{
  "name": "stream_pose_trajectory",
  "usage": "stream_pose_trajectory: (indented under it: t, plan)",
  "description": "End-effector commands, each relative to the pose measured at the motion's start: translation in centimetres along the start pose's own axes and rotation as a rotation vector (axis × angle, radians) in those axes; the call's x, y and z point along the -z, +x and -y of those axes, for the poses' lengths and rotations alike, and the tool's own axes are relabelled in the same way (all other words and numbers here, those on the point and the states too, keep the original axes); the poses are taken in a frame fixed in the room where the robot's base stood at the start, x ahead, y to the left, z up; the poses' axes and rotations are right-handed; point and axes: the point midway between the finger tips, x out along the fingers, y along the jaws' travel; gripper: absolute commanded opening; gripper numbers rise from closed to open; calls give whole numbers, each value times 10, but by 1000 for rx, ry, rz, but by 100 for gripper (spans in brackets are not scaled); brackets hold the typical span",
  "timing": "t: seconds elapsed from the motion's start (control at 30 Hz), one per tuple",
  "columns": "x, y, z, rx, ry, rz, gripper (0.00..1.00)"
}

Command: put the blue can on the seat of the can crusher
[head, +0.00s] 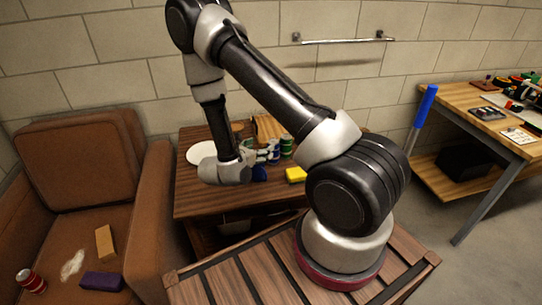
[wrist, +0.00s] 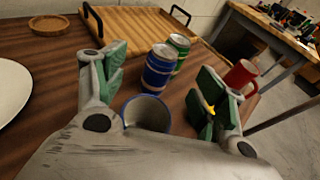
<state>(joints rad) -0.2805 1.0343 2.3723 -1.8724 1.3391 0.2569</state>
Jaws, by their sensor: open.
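The blue can (wrist: 159,68) stands upright on the brown wooden table (head: 200,205). In the wrist view it is ahead of my gripper (wrist: 158,77), between the lines of the two fingers. My gripper is open with green pads and nothing held; it also shows low over the table in the head view (head: 264,153). A green can (wrist: 180,46) stands right behind the blue can. A blue cup (wrist: 147,112) sits nearer, below the blue can in the wrist view. I cannot make out the can crusher's seat; a blue bar (head: 424,105) by the workbench may be its handle.
A wooden tray (wrist: 135,28) with black handles, a white plate (wrist: 10,80) and a round coaster (wrist: 48,24) lie around. A red mug (wrist: 242,76) is close to my right finger. A yellow block (head: 296,174) lies nearby. A brown armchair (head: 75,160) stands left, a workbench (head: 465,105) right.

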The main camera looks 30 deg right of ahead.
Motion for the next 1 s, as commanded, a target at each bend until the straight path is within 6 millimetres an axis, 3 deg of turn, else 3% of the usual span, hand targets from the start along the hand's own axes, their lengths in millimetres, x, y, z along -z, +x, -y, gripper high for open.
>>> stream_pose_trajectory:
  t: [0.5,0.8,1.0]
  plan:
    - [-4,70,7,8,12,1,71]
    - [-4,76,7,6,10,2,71]
    - [-4,75,7,6,10,2,36]
